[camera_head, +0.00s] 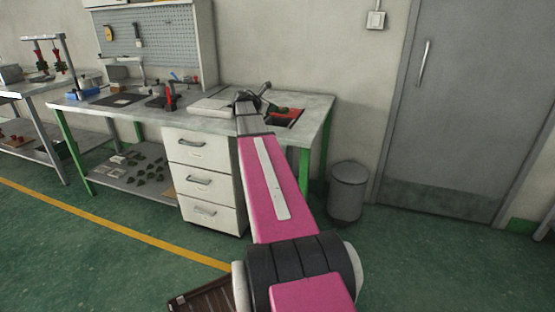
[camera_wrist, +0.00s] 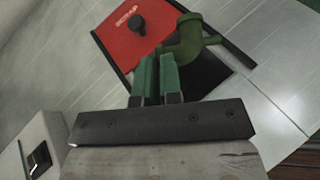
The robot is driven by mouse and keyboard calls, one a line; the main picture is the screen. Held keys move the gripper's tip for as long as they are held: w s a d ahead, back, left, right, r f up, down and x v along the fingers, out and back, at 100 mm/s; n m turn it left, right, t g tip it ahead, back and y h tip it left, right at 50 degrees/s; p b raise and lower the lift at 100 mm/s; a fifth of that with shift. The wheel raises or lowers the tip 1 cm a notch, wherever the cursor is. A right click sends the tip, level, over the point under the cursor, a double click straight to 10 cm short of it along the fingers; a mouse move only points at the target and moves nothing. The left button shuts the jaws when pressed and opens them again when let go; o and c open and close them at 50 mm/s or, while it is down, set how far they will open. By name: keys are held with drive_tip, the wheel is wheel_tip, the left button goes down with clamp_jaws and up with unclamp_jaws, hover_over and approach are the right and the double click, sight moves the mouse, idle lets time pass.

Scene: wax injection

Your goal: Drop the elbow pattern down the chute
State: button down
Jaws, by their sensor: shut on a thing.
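A dark green elbow pattern (camera_wrist: 188,43), a bent pipe shape with a side branch, shows at my fingertips in the wrist view. My gripper (camera_wrist: 157,64) is shut on it, with the green finger pads pressed close together. The chute (camera_wrist: 208,78) is a dark square opening in the bench top, with a red plate (camera_wrist: 124,38) carrying a black knob at its upper left. The elbow overlaps the opening in this view; its height above it is hard to tell. In the head view the chute (camera_head: 285,118) is at the bench's right end, and the elbow there is too small to make out clearly.
The grey workbench (camera_head: 315,102) has white drawers (camera_head: 200,180) below and a pegboard (camera_head: 150,38) behind. Tools and a flat pale block (camera_head: 212,107) lie left of my arm. A grey bin (camera_head: 347,190) stands on the floor at the bench's right. A closed door is further right.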

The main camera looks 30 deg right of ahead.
drive_tip(key=c, duration=1.2)
unclamp_jaws()
drive_tip(key=v, duration=1)
drive_tip(key=shift+a, duration=0.35)
drive_tip(key=shift+s+r, duration=0.1)
drive_tip(key=shift+r, duration=0.05)
